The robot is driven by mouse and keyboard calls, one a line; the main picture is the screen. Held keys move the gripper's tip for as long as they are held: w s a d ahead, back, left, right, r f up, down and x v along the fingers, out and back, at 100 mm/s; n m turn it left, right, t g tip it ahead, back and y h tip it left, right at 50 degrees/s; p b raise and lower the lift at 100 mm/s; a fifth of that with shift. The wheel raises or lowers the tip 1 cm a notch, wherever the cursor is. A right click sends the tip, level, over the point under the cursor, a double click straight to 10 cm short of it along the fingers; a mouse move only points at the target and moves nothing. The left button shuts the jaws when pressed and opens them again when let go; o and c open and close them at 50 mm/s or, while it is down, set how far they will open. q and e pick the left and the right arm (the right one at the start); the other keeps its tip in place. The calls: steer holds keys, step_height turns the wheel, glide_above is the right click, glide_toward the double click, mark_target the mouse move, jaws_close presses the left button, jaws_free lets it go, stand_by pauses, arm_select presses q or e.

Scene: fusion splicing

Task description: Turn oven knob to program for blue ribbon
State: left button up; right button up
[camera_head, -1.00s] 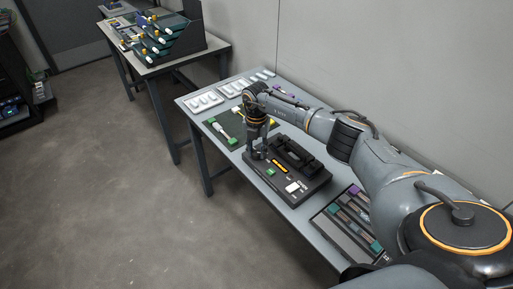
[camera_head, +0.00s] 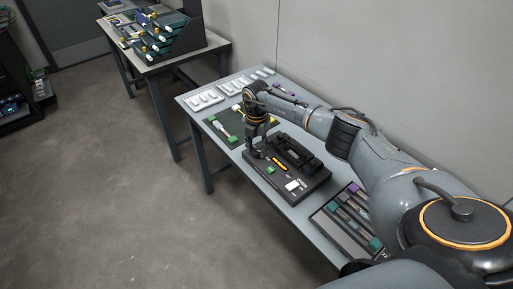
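The splicer with its oven is a black device (camera_head: 310,183) on the grey table, with a dark raised block on its far side, a green square (camera_head: 270,170), an orange strip (camera_head: 280,164) and a white label (camera_head: 292,185). My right gripper (camera_head: 257,154) points down at the device's left end. Its fingertips are small and dark against the black casing. I cannot tell whether they are open or shut, or whether they touch a knob. The knob itself cannot be made out and may be hidden by the gripper. No blue ribbon can be made out clearly. My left gripper is out of view.
A dark mat (camera_head: 222,127) with a green-and-white piece lies left of the device. White trays (camera_head: 205,99) stand at the table's far end. A tray of coloured-ended rods (camera_head: 348,233) lies to the right. A second table (camera_head: 207,45) holds a dark rack.

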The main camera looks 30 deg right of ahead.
mark_target(256, 150)
steer(key=shift+o, duration=0.7)
step_height(256, 150, up, 12)
stand_by(0.4)
